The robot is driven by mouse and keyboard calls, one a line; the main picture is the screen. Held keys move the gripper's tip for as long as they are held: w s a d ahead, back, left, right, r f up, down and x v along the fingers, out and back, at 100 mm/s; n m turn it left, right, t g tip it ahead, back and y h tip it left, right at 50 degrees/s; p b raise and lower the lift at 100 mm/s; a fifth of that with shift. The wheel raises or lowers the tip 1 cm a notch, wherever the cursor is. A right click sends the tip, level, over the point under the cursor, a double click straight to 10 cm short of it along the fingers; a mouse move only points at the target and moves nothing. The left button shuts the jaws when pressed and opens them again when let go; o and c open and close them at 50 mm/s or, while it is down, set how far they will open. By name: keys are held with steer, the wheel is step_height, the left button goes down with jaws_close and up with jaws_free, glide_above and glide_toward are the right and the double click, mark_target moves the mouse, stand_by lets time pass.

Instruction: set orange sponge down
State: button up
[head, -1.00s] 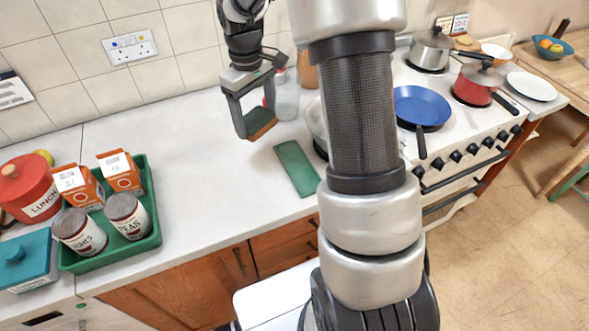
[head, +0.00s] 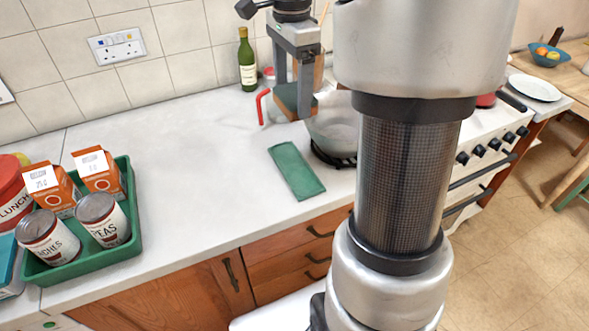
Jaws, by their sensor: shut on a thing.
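The orange sponge (head: 287,98) is brownish orange with a dark side. My gripper (head: 293,100) is shut on it, one finger on each side, and points down. The sponge is in the air above the back of the white counter, behind the green cloth. Its underside and the gap below it are hard to judge. The green cloth (head: 296,171) lies flat on the counter near its front edge.
A clear vessel with a red handle (head: 262,104) stands partly hidden behind the sponge. A pale pan (head: 338,128) sits on the stove to the right. A green bottle (head: 247,62) stands at the wall. A green tray (head: 137,215) holds cartons and cans. The counter's middle is clear.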

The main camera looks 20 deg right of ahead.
step_height(320, 180, down, 18)
steer(key=b, duration=0.3)
steer(key=shift+r, duration=0.1)
steer(key=shift+f, duration=0.2)
steer(key=o, duration=1)
